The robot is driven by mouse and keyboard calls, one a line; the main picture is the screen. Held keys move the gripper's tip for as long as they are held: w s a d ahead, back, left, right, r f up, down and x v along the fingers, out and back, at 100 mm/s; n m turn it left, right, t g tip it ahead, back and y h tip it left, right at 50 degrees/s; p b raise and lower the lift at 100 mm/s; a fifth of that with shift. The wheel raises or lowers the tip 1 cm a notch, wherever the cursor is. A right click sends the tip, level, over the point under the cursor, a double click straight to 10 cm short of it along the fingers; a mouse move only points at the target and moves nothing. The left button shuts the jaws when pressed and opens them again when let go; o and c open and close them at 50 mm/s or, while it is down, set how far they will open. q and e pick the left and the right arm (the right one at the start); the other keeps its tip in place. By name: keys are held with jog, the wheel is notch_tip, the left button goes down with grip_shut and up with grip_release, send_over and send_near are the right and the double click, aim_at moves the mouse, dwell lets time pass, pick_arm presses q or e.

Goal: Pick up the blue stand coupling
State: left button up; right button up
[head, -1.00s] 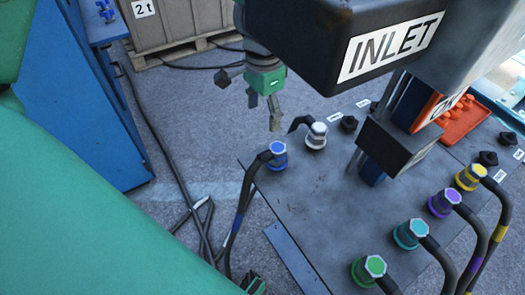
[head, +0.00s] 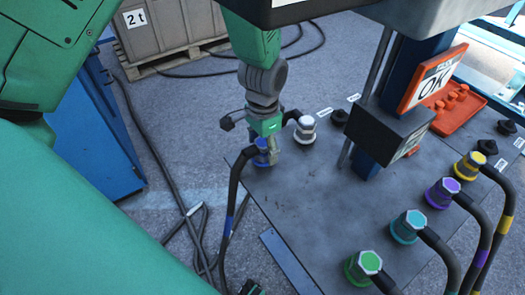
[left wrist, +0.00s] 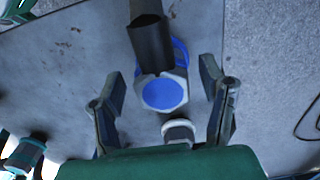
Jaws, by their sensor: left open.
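The blue stand coupling (head: 262,152) sits at the far left corner of the grey stand plate, with a black cable bending down from it. In the left wrist view its blue top (left wrist: 163,93) lies between the two open fingers of my left gripper (left wrist: 166,100), with a gap on each side. In the head view my left gripper (head: 266,148) is above and partly in front of the coupling. The fingers are apart and hold nothing.
A white coupling (head: 305,130) stands close to the blue one; it also shows in the left wrist view (left wrist: 178,131). Green (head: 364,266), cyan (head: 408,226), purple (head: 442,192) and yellow (head: 470,165) couplings line the near right edge. A post box (head: 392,135) rises mid-plate (head: 310,205).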

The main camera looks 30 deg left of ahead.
pick_arm(q)
jog(key=shift+d, duration=0.2)
jog(key=shift+a, duration=0.4)
jog(key=c, duration=1.4)
jog(key=shift+o, duration=0.2)
jog(key=shift+s, duration=0.1)
jog(key=shift+d, duration=0.1)
